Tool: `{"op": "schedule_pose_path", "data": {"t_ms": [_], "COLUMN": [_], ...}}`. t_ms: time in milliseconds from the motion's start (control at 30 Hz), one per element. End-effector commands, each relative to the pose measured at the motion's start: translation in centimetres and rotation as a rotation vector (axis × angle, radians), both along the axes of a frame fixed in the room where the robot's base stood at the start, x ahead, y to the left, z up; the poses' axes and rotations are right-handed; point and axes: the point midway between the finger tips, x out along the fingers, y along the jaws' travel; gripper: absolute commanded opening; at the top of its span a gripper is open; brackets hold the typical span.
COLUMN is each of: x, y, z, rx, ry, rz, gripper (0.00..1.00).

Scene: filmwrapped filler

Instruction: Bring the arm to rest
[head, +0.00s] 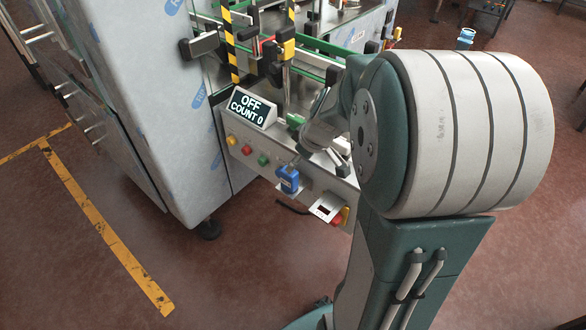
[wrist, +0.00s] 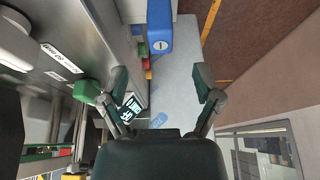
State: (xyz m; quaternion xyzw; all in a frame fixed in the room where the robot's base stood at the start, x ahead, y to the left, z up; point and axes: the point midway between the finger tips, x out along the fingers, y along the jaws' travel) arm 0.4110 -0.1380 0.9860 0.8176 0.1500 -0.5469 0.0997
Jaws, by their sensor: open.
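My gripper (wrist: 163,85) is open in the wrist view. Its two fingers stand wide apart, with nothing between them but background. In the head view my arm is bent in front of the machine, and its large upper joint hides much of the rest. The gripper's fingers are hard to make out there. The display box (head: 252,108) reads "OFF" and "COUNT 0"; it also shows beside the left finger in the wrist view (wrist: 133,106). A blue box (head: 288,180) is on the panel front and also shows at the top of the wrist view (wrist: 159,28).
The machine's front panel (head: 258,171) carries red, yellow and green buttons. A grey cabinet (head: 148,95) with blue-marked film stands left. A yellow-black striped post (head: 230,42) rises behind the display. The reddish floor (head: 75,265) at lower left is clear, with yellow tape (head: 105,235).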

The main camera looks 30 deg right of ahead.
Motion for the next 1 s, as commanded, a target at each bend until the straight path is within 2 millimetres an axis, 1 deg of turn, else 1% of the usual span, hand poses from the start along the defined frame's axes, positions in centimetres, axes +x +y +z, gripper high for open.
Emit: {"op": "schedule_pose_path", "data": {"t_ms": [33, 133, 367, 467, 567, 667, 800, 1000], "x": [-0.2, -0.5, -0.7, -0.9, -1.7, -3.3, -6.2, -10.7], "y": [-0.2, -0.2, -0.2, 0.4, 2.3, 5.0, 8.3, 11.8], "z": [0.7, 1.4, 1.6, 2.1, 3.7, 5.8, 8.2, 10.6], "rx": [-0.002, -0.002, 0.0, 0.0, -0.003, -0.005, -0.009, -0.008], "ry": [-0.003, -0.001, 0.002, 0.0, -0.002, -0.004, -0.012, -0.041], "rz": [-0.002, -0.001, 0.0, -0.004, -0.019, -0.052, -0.111, -0.211], "gripper": [0.82, 0.82, 0.82, 0.82, 0.82, 0.82, 0.82, 0.82]}}
